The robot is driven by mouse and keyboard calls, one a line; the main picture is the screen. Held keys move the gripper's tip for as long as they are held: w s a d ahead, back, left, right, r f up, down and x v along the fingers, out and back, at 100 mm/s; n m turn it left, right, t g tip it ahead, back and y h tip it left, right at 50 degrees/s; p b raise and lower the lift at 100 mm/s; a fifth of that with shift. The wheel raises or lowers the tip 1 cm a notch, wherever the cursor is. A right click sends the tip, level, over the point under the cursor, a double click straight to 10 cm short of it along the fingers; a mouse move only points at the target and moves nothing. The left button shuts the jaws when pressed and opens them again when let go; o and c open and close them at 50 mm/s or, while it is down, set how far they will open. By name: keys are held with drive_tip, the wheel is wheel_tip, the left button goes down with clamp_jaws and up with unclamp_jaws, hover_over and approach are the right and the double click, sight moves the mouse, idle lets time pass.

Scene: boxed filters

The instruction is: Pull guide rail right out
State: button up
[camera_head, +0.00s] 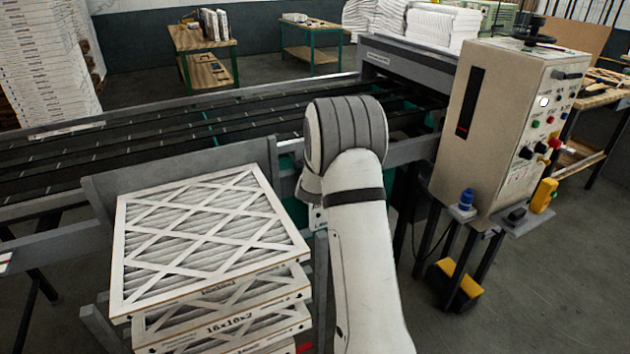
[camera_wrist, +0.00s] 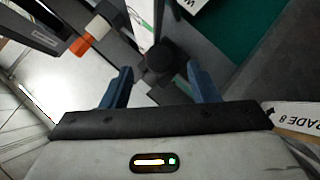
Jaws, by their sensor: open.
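My gripper shows in the wrist view (camera_wrist: 162,84), with two blue fingers apart and nothing held between them. A dark round knob (camera_wrist: 160,58) lies in the gap just beyond the fingertips; I cannot tell whether they touch it. A grey upright plate (camera_head: 278,165), which looks like the right guide rail, stands at the back right of the filter stack in the head view. My white arm hides my gripper and most of what is right of that plate.
A stack of boxed filters (camera_head: 205,235) stands at left of my arm. The conveyor (camera_head: 120,150) runs behind it. A control box (camera_head: 505,125) stands at right. An orange-tipped fitting (camera_wrist: 82,46) on a grey bar lies near the left finger in the wrist view.

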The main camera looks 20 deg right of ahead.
drive_tip(key=x, duration=0.4)
drive_tip(key=shift+s, duration=0.1)
clamp_jaws()
idle(0.6)
